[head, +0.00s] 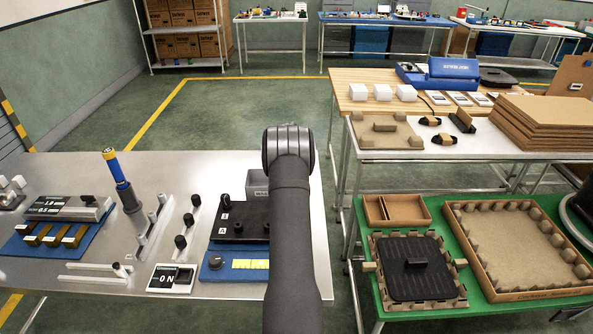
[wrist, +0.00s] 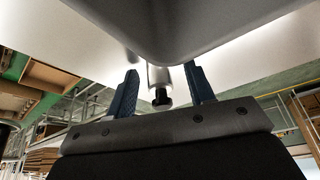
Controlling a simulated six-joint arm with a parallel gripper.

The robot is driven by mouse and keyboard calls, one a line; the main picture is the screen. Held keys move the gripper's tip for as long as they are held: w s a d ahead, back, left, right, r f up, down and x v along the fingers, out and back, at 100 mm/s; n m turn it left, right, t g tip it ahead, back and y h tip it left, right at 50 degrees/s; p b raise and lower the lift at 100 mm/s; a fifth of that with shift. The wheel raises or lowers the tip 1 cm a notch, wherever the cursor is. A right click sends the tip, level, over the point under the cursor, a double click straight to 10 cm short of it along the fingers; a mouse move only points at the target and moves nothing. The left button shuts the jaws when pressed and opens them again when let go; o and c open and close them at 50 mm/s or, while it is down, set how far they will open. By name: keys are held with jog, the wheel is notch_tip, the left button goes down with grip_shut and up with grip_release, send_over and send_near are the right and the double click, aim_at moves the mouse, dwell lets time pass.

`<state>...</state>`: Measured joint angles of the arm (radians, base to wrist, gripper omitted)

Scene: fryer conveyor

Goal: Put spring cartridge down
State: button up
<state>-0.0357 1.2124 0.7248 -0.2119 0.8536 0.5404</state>
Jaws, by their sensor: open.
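In the wrist view my gripper (wrist: 161,72) has its two dark blue fingers spread apart. A silver cylinder with a black end, which looks like the spring cartridge (wrist: 158,78), stands between the fingers, with a visible gap on each side. What it rests on is hidden by the grey body across the top of the wrist view. In the head view my arm covers the gripper and the cylinder, so neither shows there.
A steel table (head: 130,265) holds a black block (head: 238,222) on a blue base, a blue cylinder with a yellow top (head: 118,172), several black-knobbed pins and an "ON" display (head: 171,278). At right, a green table (head: 473,292) bears a cardboard tray (head: 533,294) and a black plate (head: 410,280).

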grip_shut()
jog(key=shift+r, duration=0.1)
